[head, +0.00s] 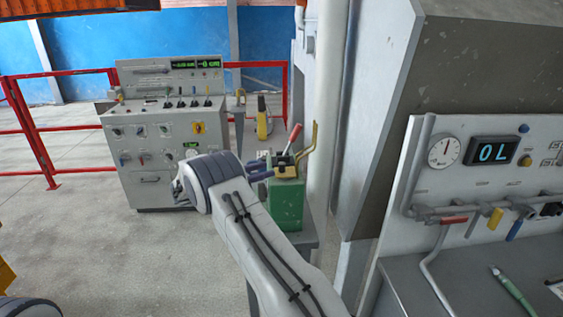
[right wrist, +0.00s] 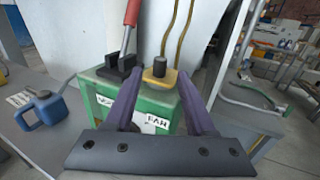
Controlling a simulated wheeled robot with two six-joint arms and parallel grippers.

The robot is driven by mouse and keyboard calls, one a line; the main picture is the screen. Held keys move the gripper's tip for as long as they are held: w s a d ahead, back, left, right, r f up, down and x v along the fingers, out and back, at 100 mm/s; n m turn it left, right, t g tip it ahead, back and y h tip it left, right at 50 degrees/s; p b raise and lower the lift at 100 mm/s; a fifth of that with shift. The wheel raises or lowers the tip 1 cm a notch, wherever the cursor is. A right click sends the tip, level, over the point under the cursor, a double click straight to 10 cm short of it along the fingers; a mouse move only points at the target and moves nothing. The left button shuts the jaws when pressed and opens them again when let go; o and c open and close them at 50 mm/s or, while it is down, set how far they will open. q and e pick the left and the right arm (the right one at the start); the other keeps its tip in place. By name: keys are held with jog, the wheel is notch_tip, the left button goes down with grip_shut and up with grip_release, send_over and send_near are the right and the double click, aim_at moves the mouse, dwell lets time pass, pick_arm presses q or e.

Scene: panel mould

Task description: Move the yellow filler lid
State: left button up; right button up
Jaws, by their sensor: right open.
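The yellow filler lid (right wrist: 157,78) has a black knob and sits on top of the green tank (right wrist: 103,92), in the middle of the right wrist view. The tank also shows in the head view (head: 287,205), partly behind my right arm. My right gripper (right wrist: 160,92) is open, its two purple fingers reaching toward the lid from either side. I cannot tell whether they touch it. In the head view, my right gripper (head: 262,172) is at the tank's top, and the lid is hard to make out there. My left gripper is not in view.
A red-handled lever (right wrist: 131,20) on a black base stands beside the lid, with yellow bent pipes (right wrist: 176,30) behind it. A blue can (right wrist: 47,108) stands at left in the right wrist view. A control console (head: 165,150) and red railings (head: 75,128) stand further back.

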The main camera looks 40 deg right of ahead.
aim_at(282, 163)
jog(key=d, duration=0.2)
jog(key=d+p, duration=0.1)
jog(key=d, duration=0.1)
jog(key=s+d+p, duration=0.1)
jog(key=d, duration=0.1)
jog(key=shift+r, duration=0.15)
jog(key=shift+d, duration=0.5)
grip_shut()
